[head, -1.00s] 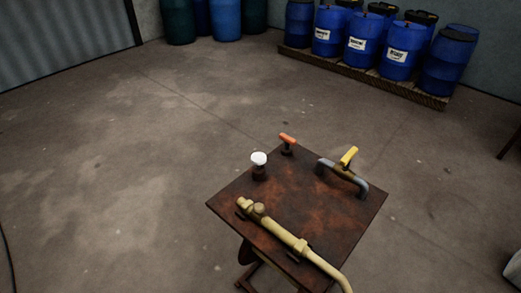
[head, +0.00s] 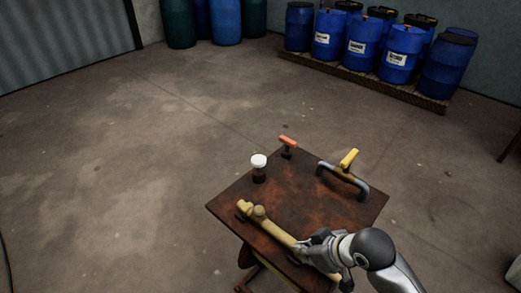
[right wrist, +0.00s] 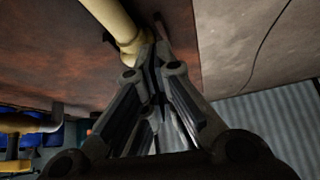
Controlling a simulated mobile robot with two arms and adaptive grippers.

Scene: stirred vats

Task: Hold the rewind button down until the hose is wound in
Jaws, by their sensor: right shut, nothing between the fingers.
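A rusty square table (head: 300,205) carries the controls. A white-capped button (head: 259,161) on a dark stem stands near its left corner. An orange-topped control (head: 287,141) is at the back corner, and a yellow lever (head: 349,158) sits on a grey bent pipe at the right. A cream pipe-like piece (head: 270,226) lies along the front edge; I cannot tell whether it is the hose. My right gripper (head: 305,246) is shut and empty at this piece, well short of the white button. In the right wrist view the closed fingertips (right wrist: 152,50) are beside the cream piece (right wrist: 112,22). Contact is unclear.
Blue drums (head: 361,42) stand on a wooden pallet (head: 375,80) at the back right. More drums (head: 226,18) stand at the back left by a corrugated door (head: 60,35). A dark cable (head: 5,260) lies at the left edge. The concrete floor around the table is clear.

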